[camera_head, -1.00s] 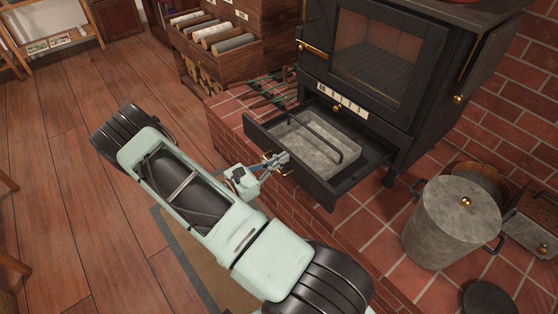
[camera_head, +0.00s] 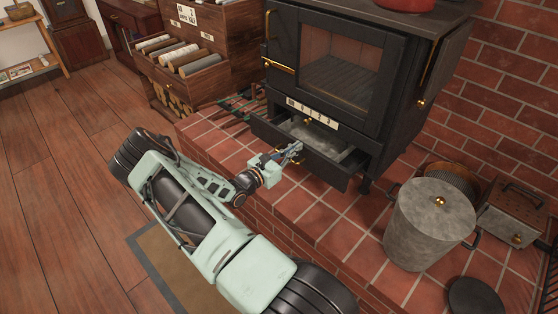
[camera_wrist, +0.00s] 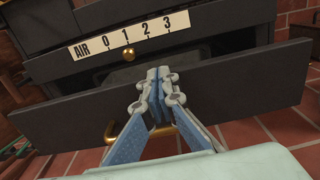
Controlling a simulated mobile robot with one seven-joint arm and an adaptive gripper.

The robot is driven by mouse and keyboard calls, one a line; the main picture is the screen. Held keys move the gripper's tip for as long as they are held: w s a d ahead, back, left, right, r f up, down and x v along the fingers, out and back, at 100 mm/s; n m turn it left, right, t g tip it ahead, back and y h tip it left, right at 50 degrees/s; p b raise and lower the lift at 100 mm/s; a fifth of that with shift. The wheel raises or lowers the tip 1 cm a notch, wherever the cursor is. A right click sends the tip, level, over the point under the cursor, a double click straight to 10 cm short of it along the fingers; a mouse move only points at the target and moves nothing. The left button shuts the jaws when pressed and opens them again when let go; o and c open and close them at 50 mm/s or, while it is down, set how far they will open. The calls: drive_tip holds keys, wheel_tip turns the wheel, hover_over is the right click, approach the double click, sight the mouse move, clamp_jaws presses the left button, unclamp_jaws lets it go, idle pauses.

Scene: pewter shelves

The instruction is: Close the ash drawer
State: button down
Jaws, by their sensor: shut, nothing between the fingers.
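The ash drawer (camera_head: 320,164) is a dark metal drawer under the black stove, and it stands partly open. A grey ash pan (camera_head: 312,132) lies inside it, partly hidden under the stove body. My gripper (camera_head: 297,148) is at the drawer front, near its brass handle. In the wrist view my gripper (camera_wrist: 158,76) is shut, with its fingertips against or very close to the top middle of the drawer front (camera_wrist: 230,88). The brass handle (camera_wrist: 130,132) is below and partly behind the fingers, which are not around it.
The stove (camera_head: 340,70) stands on a brick hearth (camera_head: 290,205). A lidded grey bucket (camera_head: 430,222) and a metal box (camera_head: 513,212) stand on the right. A wooden cabinet with an open drawer of rolls (camera_head: 190,62) is on the left. Fire tools (camera_head: 238,105) lie beside the stove.

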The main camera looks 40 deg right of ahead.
drive_tip(key=d, duration=0.8)
drive_tip(key=shift+w+d+b, duration=0.1)
drive_tip(key=shift+w+b, duration=0.2)
drive_tip(key=shift+w, duration=0.05)
